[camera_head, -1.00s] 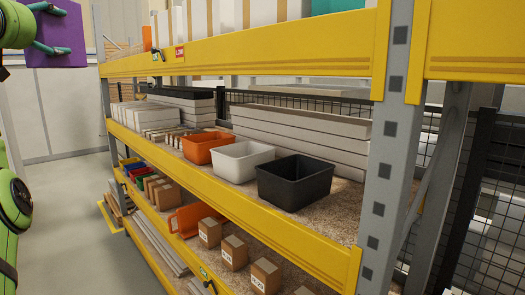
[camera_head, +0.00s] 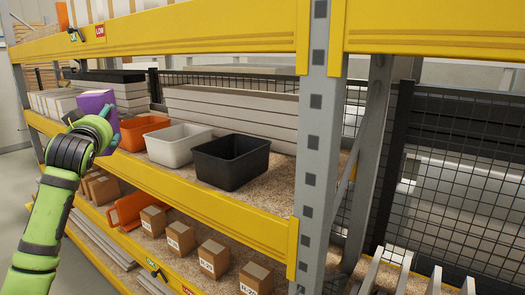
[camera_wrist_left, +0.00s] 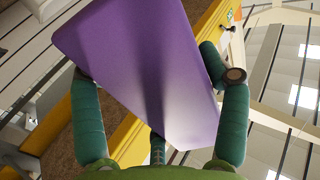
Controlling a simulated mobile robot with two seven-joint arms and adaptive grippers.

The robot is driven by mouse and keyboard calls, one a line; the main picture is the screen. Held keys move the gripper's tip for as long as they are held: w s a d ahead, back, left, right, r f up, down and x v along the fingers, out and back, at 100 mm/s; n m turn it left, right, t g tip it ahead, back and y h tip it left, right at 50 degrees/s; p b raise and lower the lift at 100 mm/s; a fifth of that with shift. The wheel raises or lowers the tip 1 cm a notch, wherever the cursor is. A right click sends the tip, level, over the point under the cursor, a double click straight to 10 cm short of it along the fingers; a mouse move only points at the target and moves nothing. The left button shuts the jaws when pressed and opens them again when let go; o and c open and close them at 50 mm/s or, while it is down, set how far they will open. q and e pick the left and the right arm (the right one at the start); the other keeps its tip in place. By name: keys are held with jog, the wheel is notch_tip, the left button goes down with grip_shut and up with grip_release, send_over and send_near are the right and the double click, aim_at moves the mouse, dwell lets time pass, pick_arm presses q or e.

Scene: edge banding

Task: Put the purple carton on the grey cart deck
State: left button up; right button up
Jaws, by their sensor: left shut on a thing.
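The purple carton (camera_head: 98,106) is held by my left gripper (camera_head: 108,138) at the left of the head view, in front of the shelf rack. The grey cart deck is not seen in these views. My right gripper is not in view.
A yellow-beamed rack (camera_head: 210,205) fills most of the head view. An orange bin (camera_head: 143,131), a white bin (camera_head: 180,146) and a black bin (camera_head: 231,162) stand on its middle shelf. Several small cardboard boxes sit below. A grey upright (camera_head: 314,150) and black mesh fence (camera_head: 450,150) are at right.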

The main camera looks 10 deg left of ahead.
pick_arm(q)
jog(key=s+d+f+m+t+h, duration=0.1)
jog(key=s+d+f+m+h, duration=0.15)
jog(key=d+f, duration=0.5)
jog(key=s+d+f+m+t+h, duration=0.1)
jog(key=d+f+m+h, duration=0.1)
jog(key=d+f+h, duration=0.5)
jog(key=s+d+f+m+h, duration=0.15)
jog(key=d+f, duration=0.35)
jog(key=f, duration=0.5)
jog(key=s+d+f+y, duration=0.1)
jog(key=s+d+f, duration=0.3)
jog(key=s+d, duration=0.45)
jog(key=s+d+f+y, duration=0.1)
jog(key=s+d+f, duration=0.3)
jog(key=s+d, duration=0.45)
notch_tip(320, 180, down, 12)
jog(key=b, duration=1.2)
jog(key=shift+s+a, duration=0.2)
jog(key=shift+s, duration=0.2)
jog(key=shift+r, duration=0.15)
